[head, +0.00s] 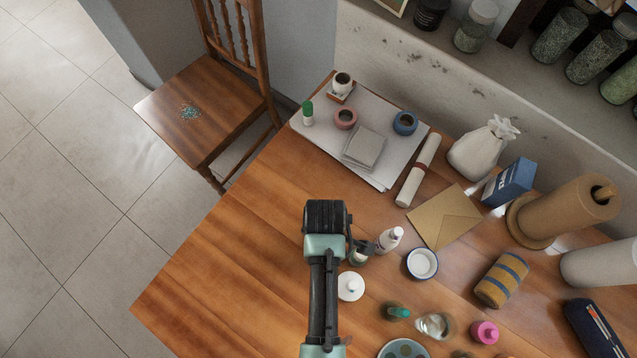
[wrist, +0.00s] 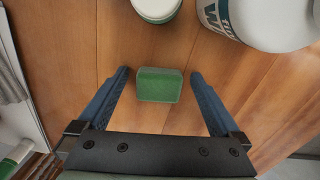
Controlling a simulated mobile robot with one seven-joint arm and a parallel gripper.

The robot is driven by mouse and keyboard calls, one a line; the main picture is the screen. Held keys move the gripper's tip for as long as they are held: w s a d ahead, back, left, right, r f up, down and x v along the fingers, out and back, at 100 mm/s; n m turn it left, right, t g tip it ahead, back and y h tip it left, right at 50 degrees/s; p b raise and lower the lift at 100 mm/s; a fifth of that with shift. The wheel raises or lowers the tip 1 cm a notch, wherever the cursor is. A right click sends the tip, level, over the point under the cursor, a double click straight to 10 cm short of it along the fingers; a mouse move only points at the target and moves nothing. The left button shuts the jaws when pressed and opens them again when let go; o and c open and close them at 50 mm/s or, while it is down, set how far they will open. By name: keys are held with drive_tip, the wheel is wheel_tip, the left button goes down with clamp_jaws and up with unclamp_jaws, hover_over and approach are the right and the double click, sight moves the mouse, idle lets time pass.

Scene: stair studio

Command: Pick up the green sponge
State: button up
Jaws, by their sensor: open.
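The green sponge (wrist: 159,86) lies on the wooden table in the wrist view, a small green block. My gripper (wrist: 160,74) is open, with one blue finger to the left of the sponge and one to its right. There is a gap between each finger and the sponge. In the head view I cannot make out the sponge. My dark and pale green arm covers part of the table there, and the fingers are not clearly seen.
In the wrist view, a white round container (wrist: 155,10) is just beyond the sponge, and a large white tub (wrist: 262,22) is at upper right. The table's left part is clear.

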drive_tip(key=c, duration=1.3)
wheel_tip(320, 180, up, 10)
drive_tip(key=shift+r+p, duration=0.1)
drive_tip(key=shift+p, duration=0.25)
